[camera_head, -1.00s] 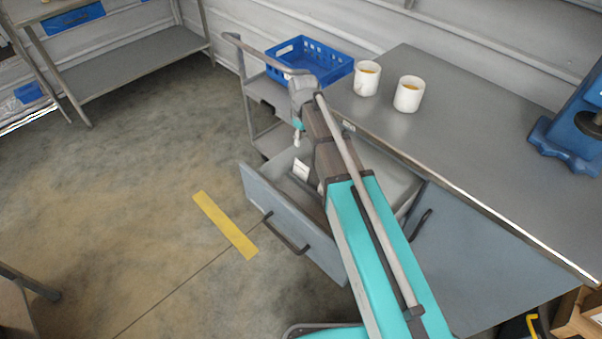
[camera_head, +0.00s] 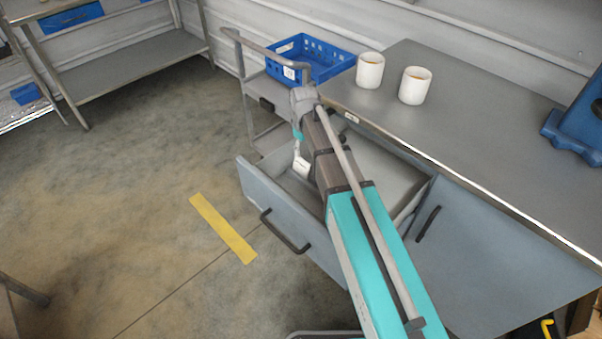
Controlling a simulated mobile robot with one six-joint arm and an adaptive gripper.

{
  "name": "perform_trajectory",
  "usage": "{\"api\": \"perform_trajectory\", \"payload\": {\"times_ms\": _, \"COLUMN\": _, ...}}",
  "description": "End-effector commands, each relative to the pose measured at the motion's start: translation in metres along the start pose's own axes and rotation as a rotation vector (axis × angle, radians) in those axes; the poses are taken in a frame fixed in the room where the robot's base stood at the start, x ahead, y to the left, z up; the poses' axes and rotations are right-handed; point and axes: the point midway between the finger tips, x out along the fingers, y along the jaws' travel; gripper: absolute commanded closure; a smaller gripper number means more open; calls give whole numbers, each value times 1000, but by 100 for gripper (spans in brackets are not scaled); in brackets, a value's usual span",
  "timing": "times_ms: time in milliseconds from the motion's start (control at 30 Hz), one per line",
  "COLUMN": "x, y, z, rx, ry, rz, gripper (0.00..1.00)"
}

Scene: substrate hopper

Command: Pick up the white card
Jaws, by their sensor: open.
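The white card (camera_head: 302,168) shows as a small pale patch inside the open grey drawer (camera_head: 286,220), near its far left part. My gripper (camera_head: 299,150) hangs down from the end of my arm over the drawer, just above the card in the picture. It is open, though its fingers look very small here. I cannot tell whether the fingertips touch the card. My arm hides much of the drawer's inside.
The counter (camera_head: 450,125) holds two white cups (camera_head: 370,71) (camera_head: 414,86) and a blue machine (camera_head: 575,135) at right. A trolley (camera_head: 268,138) with a blue crate (camera_head: 318,60) stands behind the drawer. The floor at left is clear around a yellow strip (camera_head: 222,228).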

Motion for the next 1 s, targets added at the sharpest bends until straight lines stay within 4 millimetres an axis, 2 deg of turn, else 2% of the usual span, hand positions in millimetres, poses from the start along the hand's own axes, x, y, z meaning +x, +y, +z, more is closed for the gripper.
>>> {"api": "perform_trajectory", "payload": {"times_ms": 133, "x": 8, "y": 0, "z": 0, "rx": 0, "ry": 0, "rz": 0, "gripper": 43}}
{"api": "perform_trajectory", "payload": {"times_ms": 667, "x": 10, "y": 0, "z": 0, "rx": 1, "ry": 0, "rz": 0, "gripper": 43}}
{"api": "perform_trajectory", "payload": {"times_ms": 1000, "x": 32, "y": -4, "z": 0, "rx": 1, "ry": 0, "rz": 0, "gripper": 43}}
